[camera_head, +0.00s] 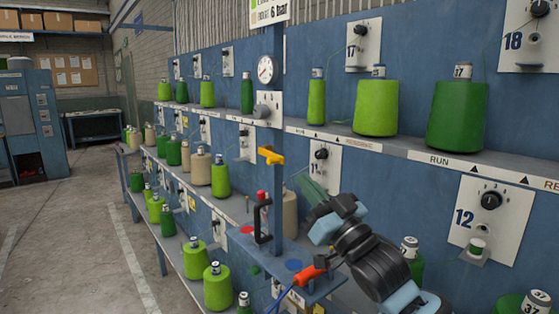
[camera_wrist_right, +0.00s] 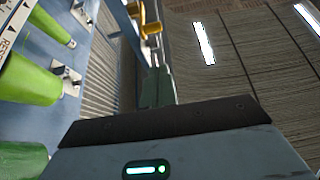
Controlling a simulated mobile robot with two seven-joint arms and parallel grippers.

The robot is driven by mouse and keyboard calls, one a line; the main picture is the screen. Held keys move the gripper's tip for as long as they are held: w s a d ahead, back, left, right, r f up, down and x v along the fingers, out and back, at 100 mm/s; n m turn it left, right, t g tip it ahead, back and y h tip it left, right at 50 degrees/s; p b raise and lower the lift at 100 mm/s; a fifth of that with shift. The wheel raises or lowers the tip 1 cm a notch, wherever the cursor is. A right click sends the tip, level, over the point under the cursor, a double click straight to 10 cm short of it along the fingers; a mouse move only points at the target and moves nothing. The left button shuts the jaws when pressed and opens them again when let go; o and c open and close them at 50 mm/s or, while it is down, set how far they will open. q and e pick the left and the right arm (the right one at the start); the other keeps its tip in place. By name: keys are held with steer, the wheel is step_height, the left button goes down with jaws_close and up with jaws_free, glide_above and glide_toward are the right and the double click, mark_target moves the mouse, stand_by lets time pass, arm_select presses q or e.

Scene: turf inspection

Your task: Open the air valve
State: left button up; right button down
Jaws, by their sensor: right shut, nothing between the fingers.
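The air valve has a yellow handle (camera_head: 270,155) on the upright blue post below the round gauge; it lies roughly crosswise to the post. The yellow handle also shows at the top of the right wrist view (camera_wrist_right: 151,28), just beyond my fingertips. My right gripper (camera_head: 304,179) is to the right of the post and slightly lower than the handle, with its green fingers pointing up and left. In the wrist view its fingers (camera_wrist_right: 156,72) are together and empty. I cannot tell whether they touch the valve. My left gripper is not in view.
A pressure gauge (camera_head: 265,69) sits higher on the post. A black upright handle (camera_head: 262,220) and a small shelf with coloured discs stand below. Shelves with green and beige yarn cones line the blue panel. The floor at left (camera_head: 70,240) is clear.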

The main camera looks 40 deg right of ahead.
mark_target(280, 160)
steer(key=shift+s+d+r+t+y, duration=0.1)
steer(key=shift+r+t+y, duration=0.1)
steer(key=shift+r, duration=0.25)
steer(key=shift+s+d+r+t+y, duration=0.1)
steer(key=shift+r+t, duration=0.1)
steer(key=shift+r, duration=0.25)
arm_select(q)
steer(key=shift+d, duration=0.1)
arm_select(e)
steer(key=shift+a, duration=0.1)
